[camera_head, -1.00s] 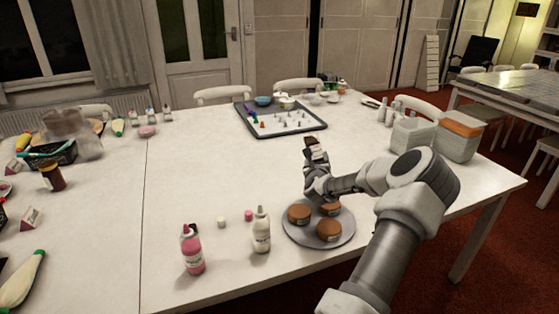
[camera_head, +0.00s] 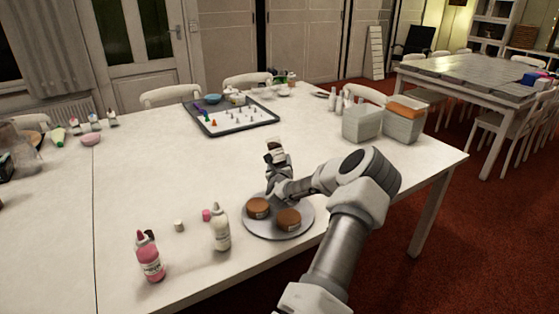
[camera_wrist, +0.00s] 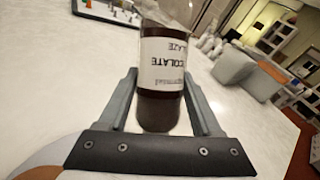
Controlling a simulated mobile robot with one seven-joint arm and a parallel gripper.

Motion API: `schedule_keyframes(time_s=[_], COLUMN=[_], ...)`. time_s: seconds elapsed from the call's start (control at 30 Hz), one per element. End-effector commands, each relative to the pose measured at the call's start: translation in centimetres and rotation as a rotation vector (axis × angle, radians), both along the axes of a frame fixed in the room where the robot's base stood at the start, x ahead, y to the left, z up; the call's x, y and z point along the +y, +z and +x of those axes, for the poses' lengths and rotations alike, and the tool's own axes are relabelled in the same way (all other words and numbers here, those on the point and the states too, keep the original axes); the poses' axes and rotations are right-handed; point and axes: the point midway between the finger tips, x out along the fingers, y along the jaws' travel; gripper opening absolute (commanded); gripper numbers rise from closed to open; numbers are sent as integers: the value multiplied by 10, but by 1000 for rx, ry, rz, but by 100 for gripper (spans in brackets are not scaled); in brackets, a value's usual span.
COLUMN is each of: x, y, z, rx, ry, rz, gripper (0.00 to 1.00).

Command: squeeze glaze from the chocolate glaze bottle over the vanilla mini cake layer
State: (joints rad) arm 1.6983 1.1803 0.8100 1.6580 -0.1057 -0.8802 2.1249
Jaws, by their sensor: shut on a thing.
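My gripper (camera_head: 277,172) is shut on the chocolate glaze bottle (camera_head: 275,157), above the back of a round grey turntable (camera_head: 264,236). In the wrist view the bottle (camera_wrist: 162,60) stands between the fingers, its white label text upside down, with dark glaze filling its lower part in the picture. Its nozzle cannot be made out. Two brown-sided cake layers, one at left (camera_head: 257,207) and one at front (camera_head: 288,219), show on the turntable. My arm hides its back right part. Which layer is vanilla cannot be read.
A white bottle (camera_head: 220,228) and a pink bottle (camera_head: 150,258) stand left of the turntable. Two small caps, white (camera_head: 179,225) and pink (camera_head: 206,215), lie nearby. Bins (camera_head: 362,124) and a dark-rimmed tray (camera_head: 232,117) are farther back. The table between is clear.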

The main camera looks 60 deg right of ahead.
Motion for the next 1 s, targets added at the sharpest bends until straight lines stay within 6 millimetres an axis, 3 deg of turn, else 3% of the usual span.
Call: schedule_keyframes(time_s=[0.9,0.93,1.0], x=[2,2,2], y=[-1,-1,-1], z=[-2,-2,-2], rx=[0,0,0], ry=[0,0,0], rz=[0,0,0], gripper=[39,64,52])
